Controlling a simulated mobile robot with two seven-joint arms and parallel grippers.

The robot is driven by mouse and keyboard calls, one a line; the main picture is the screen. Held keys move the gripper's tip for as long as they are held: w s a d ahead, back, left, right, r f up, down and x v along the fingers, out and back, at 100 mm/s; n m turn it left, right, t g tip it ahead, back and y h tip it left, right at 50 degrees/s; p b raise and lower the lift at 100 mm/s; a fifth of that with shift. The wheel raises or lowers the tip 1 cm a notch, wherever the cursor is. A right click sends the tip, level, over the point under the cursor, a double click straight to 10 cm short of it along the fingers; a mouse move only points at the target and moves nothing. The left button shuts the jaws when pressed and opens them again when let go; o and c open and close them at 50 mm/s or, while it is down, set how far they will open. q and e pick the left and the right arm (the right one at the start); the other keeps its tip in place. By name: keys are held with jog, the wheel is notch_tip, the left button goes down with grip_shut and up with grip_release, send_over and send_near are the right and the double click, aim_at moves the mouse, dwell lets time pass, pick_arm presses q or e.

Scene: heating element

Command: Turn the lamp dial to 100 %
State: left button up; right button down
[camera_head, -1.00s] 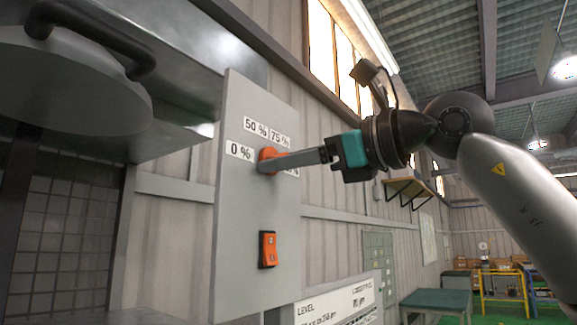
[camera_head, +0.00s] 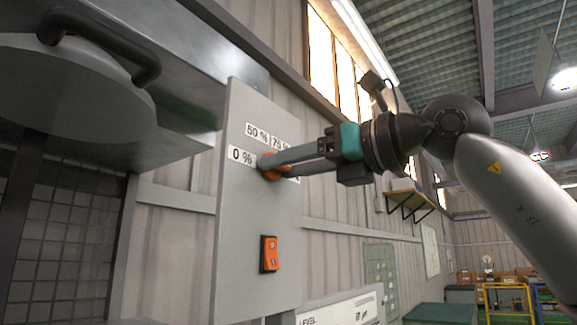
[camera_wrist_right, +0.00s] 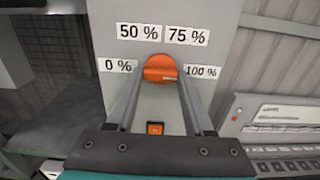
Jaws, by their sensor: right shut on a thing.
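The lamp dial is an orange knob (camera_head: 270,175) on the upper part of a tall grey panel (camera_head: 243,245). In the right wrist view the dial (camera_wrist_right: 160,68) sits among labels for 0 %, 50 %, 75 % and 100 % (camera_wrist_right: 202,71). My right gripper (camera_head: 270,164) comes from the right and is shut on the dial, with a finger on either side of it. The fingers partly hide the dial and the 100 % label in the head view. I cannot tell exactly which mark the dial points to. My left gripper is not in view.
An orange rocker switch (camera_head: 269,254) sits below the dial on the same panel. A grey hood (camera_head: 70,85) with a dark handle is at the left. A white sign (camera_head: 345,305) stands low behind the panel. The space right of the panel is open.

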jog(key=shift+f, duration=0.1)
jog(key=shift+c, duration=1.4)
grip_release()
jog(key=b+v, duration=0.2)
jog(key=v, duration=1.3)
jog(key=shift+d, duration=0.1)
